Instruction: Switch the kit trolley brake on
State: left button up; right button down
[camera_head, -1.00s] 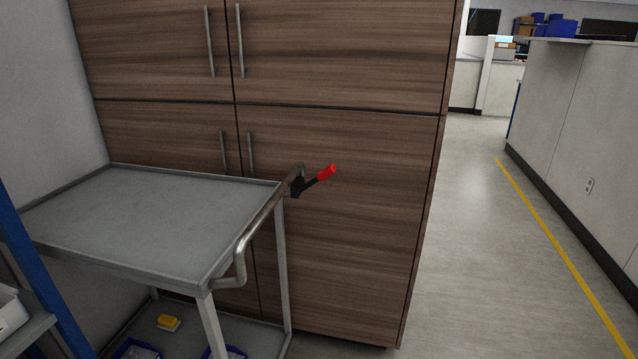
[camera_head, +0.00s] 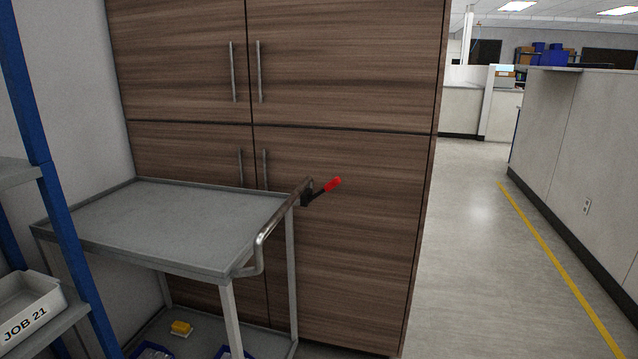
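The kit trolley (camera_head: 180,220) is a grey metal cart with an empty top shelf, standing at the left in front of a wooden cabinet. Its push handle (camera_head: 270,231) is a bent metal bar on the right end. The brake lever (camera_head: 327,188) has a black base and a red grip, sits at the far end of the handle, and points up and to the right. Neither of my grippers is in view.
A blue-post rack (camera_head: 52,180) with a white bin marked JOB 21 (camera_head: 28,305) stands at the left front. The wooden cabinet (camera_head: 350,90) is behind the trolley. A yellow item (camera_head: 181,328) lies on the lower shelf. Open floor (camera_head: 470,260) lies to the right.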

aim_at(333, 182)
jog(key=u, duration=0.5)
jog(key=i, duration=1.5)
jog(key=z, duration=0.5)
